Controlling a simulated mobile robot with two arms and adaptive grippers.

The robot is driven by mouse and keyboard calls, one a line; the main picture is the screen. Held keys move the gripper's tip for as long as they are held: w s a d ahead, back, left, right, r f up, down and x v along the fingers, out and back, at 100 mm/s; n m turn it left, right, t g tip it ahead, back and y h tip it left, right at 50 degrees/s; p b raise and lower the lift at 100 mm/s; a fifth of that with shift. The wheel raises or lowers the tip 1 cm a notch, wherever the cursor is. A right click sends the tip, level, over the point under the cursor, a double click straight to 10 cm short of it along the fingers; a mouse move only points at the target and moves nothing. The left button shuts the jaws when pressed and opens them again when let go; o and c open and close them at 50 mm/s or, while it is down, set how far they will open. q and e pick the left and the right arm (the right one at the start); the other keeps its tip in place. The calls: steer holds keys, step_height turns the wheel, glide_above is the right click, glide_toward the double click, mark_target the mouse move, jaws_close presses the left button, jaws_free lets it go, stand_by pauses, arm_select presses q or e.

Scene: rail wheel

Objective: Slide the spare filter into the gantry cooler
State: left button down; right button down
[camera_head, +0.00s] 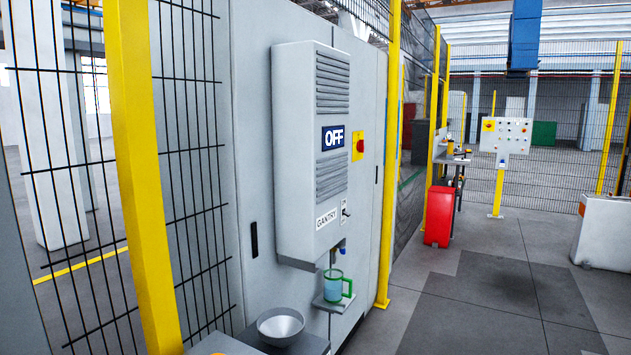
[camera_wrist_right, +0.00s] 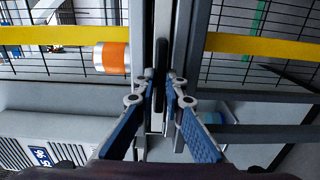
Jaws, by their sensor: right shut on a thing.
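The gantry cooler (camera_head: 308,150) is a tall pale grey wall unit with louvred vents, a blue OFF display (camera_head: 333,137) and a GANTRY label (camera_head: 327,218). Its front looks closed. My right gripper (camera_wrist_right: 160,90) shows in the right wrist view, with blue-padded fingers shut on a narrow dark piece (camera_wrist_right: 161,68) set along a grey strip. I cannot tell whether this piece belongs to the spare filter. No filter is clearly recognisable in either view. Neither gripper shows in the head view.
Under the cooler, a green-handled cup (camera_head: 333,284) stands on a small shelf. A metal bowl (camera_head: 281,326) sits lower left. A yellow fence post (camera_head: 140,170) stands at left. An orange-and-white cylinder (camera_wrist_right: 112,58) is beside my right gripper. Open floor (camera_head: 480,300) lies right.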

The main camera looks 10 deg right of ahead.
steer(key=shift+r, duration=0.1)
stand_by(0.6)
steer(key=shift+v, duration=2.3)
steer(key=shift+v, duration=2.35)
